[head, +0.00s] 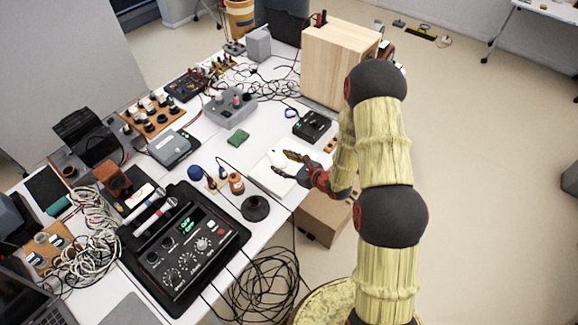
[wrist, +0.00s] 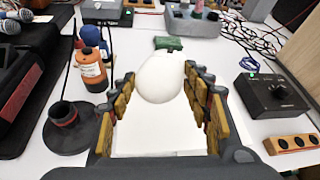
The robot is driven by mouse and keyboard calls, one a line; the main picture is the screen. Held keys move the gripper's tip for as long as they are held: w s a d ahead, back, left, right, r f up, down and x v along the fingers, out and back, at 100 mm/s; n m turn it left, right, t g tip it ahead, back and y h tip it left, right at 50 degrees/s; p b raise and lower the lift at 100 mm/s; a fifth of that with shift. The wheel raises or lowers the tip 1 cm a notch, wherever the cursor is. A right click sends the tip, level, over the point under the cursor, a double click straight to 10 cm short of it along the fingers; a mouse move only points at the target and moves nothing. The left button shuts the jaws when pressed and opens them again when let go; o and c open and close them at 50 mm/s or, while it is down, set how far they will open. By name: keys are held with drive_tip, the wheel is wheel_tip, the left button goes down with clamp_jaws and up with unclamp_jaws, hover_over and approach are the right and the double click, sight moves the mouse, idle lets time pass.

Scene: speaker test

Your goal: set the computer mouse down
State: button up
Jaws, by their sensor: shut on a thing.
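The computer mouse (wrist: 160,77) is a smooth white rounded body between the fingertips of my gripper (wrist: 158,92) in the wrist view. My gripper is shut on it, with one finger row on each side. In the head view my gripper (head: 300,165) reaches over the table's right edge, with the white mouse (head: 279,158) at its tips. A flat white slab (wrist: 158,132) lies below the mouse and between the fingers. I cannot tell whether the mouse touches it. The mouse's far underside is hidden.
An orange-labelled bottle (wrist: 91,68) and a dark cone-shaped stand (wrist: 70,128) are close on the left. A black box with a knob (wrist: 273,95) and a wooden socket strip (wrist: 292,143) are on the right. A green sponge (wrist: 168,43) lies beyond the mouse.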

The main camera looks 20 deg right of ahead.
hover_over(289, 170)
wheel_tip(289, 170, down, 6)
drive_tip(key=shift+s+f+b, duration=0.1)
drive_tip(key=shift+b, duration=0.35)
drive_tip(key=shift+d+f, duration=0.15)
drive_tip(key=shift+f, duration=1.45)
drive_tip(key=shift+f+b, duration=0.1)
drive_tip(key=shift+b, duration=0.25)
drive_tip(key=shift+f, duration=0.15)
drive_tip(key=o, duration=1.2)
drive_tip(key=shift+r, duration=0.2)
